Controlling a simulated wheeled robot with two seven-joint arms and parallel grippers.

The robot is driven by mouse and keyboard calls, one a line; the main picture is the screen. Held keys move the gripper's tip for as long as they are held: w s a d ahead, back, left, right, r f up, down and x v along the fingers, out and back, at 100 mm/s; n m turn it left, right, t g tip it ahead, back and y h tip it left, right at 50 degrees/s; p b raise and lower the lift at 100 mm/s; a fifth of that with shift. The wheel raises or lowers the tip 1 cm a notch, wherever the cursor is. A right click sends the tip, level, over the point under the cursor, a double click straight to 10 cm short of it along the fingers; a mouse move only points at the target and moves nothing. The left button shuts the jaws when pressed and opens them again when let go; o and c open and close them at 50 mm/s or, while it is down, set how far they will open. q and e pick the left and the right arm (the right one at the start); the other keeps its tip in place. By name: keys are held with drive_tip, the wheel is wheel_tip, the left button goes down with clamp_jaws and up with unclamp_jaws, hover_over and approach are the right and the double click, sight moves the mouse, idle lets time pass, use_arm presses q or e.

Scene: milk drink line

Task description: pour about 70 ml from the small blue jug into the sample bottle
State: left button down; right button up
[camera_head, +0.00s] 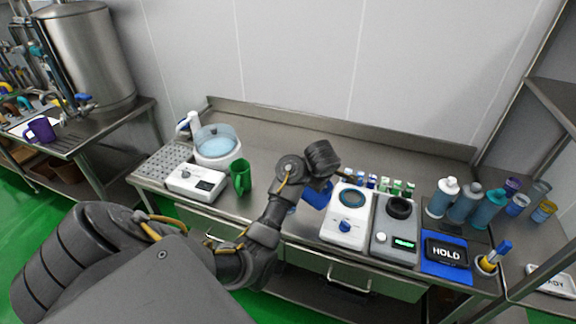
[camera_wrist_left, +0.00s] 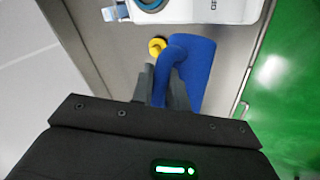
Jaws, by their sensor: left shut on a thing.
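The small blue jug (camera_head: 316,194) is mostly hidden behind my left gripper (camera_head: 322,172) in the head view, left of the white stirrer. In the left wrist view the jug (camera_wrist_left: 200,72) fills the middle, its handle between the fingers of my left gripper (camera_wrist_left: 163,84), which is shut on it. I cannot tell its fill level or whether it is clear of the bench. A small round yellow thing (camera_wrist_left: 157,46) lies beside the jug in that view. Several small vials with blue caps (camera_head: 371,181) and green caps (camera_head: 397,187) stand behind the instruments; I cannot tell which is the sample bottle. My right gripper is out of view.
The white stirrer (camera_head: 345,229) and a grey scale (camera_head: 394,246) stand right of the jug. Farther right are larger bottles (camera_head: 466,205) and a HOLD sign (camera_head: 446,252). A green jug (camera_head: 240,178) and a water bath (camera_head: 218,160) stand left. The back middle bench (camera_head: 270,143) is clear.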

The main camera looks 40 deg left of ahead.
use_arm(q)
drive_tip(key=shift+a+r+h+p, duration=0.25)
drive_tip(key=shift+r+h+p, duration=0.05)
drive_tip(key=shift+p, duration=0.35)
idle(2.3)
